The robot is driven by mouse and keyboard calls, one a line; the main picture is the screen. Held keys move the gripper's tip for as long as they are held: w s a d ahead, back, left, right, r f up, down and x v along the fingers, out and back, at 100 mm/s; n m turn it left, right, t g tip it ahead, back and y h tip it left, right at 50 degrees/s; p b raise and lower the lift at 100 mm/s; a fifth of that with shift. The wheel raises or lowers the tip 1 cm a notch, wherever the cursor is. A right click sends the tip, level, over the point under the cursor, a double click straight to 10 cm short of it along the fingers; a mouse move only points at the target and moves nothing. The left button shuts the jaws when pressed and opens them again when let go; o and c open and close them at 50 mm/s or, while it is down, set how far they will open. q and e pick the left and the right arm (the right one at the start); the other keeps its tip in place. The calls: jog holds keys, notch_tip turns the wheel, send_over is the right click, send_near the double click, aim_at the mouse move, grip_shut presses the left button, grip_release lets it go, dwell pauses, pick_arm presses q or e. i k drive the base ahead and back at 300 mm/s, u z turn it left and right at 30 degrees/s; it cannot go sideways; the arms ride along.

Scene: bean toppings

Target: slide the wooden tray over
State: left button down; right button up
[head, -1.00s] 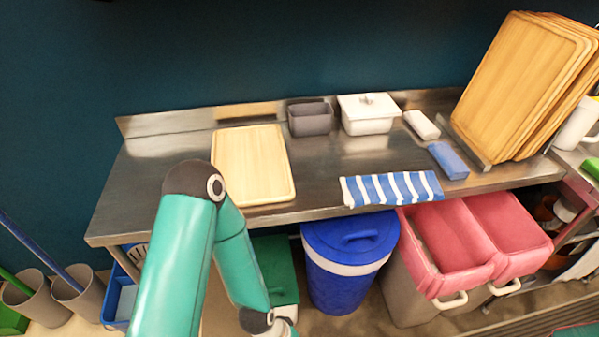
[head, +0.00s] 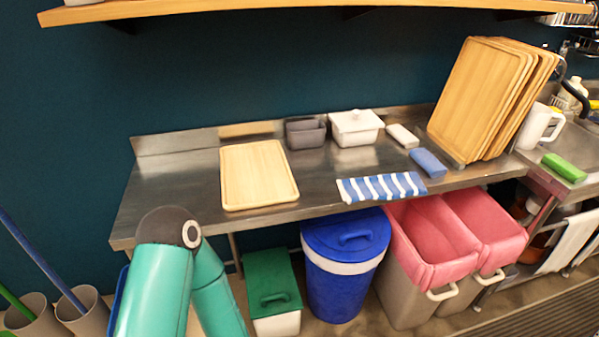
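A light wooden tray (head: 257,176) lies flat on the left half of the steel counter (head: 165,195), its near edge close to the counter's front edge. More wooden trays (head: 482,95) stand upright and leaning in a stack at the counter's right end. A teal arm of mine comes up from the bottom left, in front of the counter and below the flat tray, apart from it in the picture. Neither of my grippers is in the frame.
A blue bin (head: 345,262), a green bin (head: 271,285) and red-lined bins (head: 425,245) stand below. Counter left of the tray is clear.

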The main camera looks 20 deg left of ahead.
aim_at(257, 174)
jog(key=u, duration=0.1)
jog(key=i, duration=0.9)
jog(key=z, duration=0.05)
